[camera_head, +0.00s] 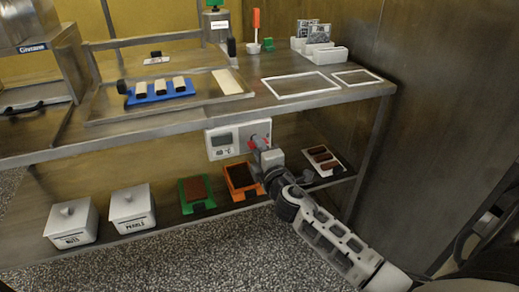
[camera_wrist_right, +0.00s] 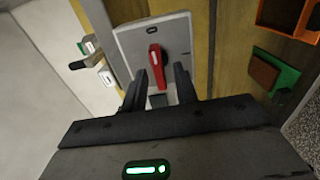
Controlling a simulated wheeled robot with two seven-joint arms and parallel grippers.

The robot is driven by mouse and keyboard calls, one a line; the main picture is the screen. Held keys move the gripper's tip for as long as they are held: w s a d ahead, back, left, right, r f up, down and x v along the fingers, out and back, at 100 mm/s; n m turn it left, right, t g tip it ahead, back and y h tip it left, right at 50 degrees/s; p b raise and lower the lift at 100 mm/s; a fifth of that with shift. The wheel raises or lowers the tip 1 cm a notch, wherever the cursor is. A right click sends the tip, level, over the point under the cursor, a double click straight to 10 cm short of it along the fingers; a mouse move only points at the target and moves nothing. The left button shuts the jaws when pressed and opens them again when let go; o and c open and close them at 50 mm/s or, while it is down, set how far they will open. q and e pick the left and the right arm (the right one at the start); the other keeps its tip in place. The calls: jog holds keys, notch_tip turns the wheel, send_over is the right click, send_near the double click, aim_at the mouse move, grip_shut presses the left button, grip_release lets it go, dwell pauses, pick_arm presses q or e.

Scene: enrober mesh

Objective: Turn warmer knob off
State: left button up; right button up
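The warmer's control box (camera_head: 222,141) is a white unit with a grey display, fixed under the front edge of the upper shelf. Its red knob (camera_head: 252,142) is mostly hidden by my right gripper (camera_head: 262,150) in the head view. In the right wrist view the red knob (camera_wrist_right: 154,56) stands out from a grey plate (camera_wrist_right: 132,42). My right gripper (camera_wrist_right: 166,76) is open, its two dark fingertips on either side of the knob's lower end. I cannot tell whether either finger touches it. My left gripper is not in view.
The lower shelf holds two white lidded pots (camera_head: 72,222), a green tray (camera_head: 186,199), an orange tray (camera_head: 238,193) and a white tray of brown bars (camera_head: 311,168). Above are a blue mold (camera_head: 160,97) and white rectangular outlines (camera_head: 300,95). A wall stands at right.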

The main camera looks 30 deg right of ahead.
jog(key=shift+s, duration=0.15)
pick_arm(q)
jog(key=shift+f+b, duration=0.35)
jog(key=shift+b, duration=0.6)
pick_arm(e)
jog(key=v, duration=1.5)
jog(key=shift+s+a, duration=0.2)
jog(key=shift+s, duration=0.15)
pick_arm(q)
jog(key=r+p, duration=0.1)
jog(key=p, duration=0.1)
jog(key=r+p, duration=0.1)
jog(key=p, duration=0.2)
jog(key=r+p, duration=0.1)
jog(key=p, duration=0.2)
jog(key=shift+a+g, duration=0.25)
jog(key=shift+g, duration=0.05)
pick_arm(e)
jog(key=s+a+f+m+g+y, duration=0.3)
jog(key=a+m, duration=0.3)
jog(key=a, duration=0.2)
jog(key=s+a+f+m+g+y, duration=0.3)
jog(key=s+a+m+g+y, duration=0.1)
jog(key=a+m, duration=0.3)
jog(key=shift+s+a+f, duration=0.4)
jog(key=shift+s+a, duration=0.05)
jog(key=shift+s, duration=0.35)
